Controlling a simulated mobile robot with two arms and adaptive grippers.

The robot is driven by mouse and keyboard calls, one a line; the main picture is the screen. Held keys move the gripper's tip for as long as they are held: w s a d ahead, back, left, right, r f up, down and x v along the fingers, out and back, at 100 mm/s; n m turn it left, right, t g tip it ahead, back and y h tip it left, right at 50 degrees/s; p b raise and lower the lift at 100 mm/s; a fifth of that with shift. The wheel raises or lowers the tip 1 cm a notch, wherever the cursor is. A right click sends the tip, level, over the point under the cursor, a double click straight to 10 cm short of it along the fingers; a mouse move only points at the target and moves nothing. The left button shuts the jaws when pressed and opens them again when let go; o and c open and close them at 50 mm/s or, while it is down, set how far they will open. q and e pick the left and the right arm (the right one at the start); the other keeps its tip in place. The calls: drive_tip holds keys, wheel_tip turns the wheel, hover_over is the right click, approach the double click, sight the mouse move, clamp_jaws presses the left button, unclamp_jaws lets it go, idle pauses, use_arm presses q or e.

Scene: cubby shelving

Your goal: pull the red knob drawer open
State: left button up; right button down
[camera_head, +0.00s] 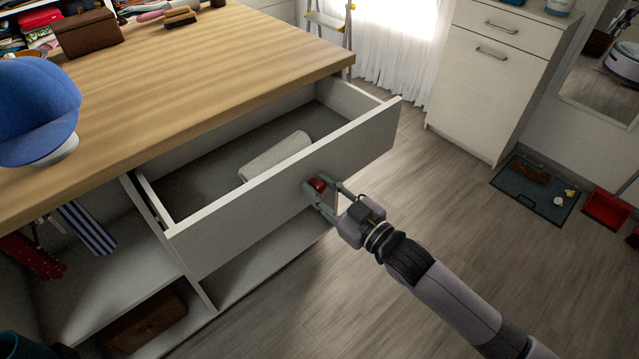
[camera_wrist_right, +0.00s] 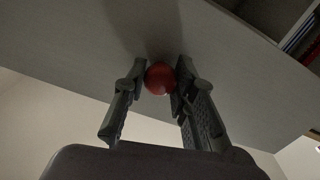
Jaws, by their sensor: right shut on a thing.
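The drawer (camera_head: 240,222) is a pale grey one under the wooden counter, and it stands well open, with a rolled light towel (camera_head: 276,157) inside. The red knob (camera_head: 317,185) is on the middle of its front panel. My right gripper (camera_head: 318,188) is shut on the red knob. In the right wrist view the round red knob (camera_wrist_right: 159,78) sits between the two fingertips (camera_wrist_right: 160,80), against the drawer front (camera_wrist_right: 110,35). My left gripper is not in view.
The wooden counter (camera_head: 190,85) holds a blue cap (camera_head: 38,105) and a brown box (camera_head: 88,35). Open cubbies lie below. A white cabinet (camera_head: 490,75) stands at the back right, with a dark mat (camera_head: 535,188) and red tray (camera_head: 606,208) nearby. The floor before the drawer is clear.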

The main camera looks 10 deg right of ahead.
drive_tip(key=shift+f, duration=0.1)
drive_tip(key=c, duration=1.3)
unclamp_jaws()
drive_tip(key=shift+s, duration=0.1)
drive_tip(key=v, duration=1.2)
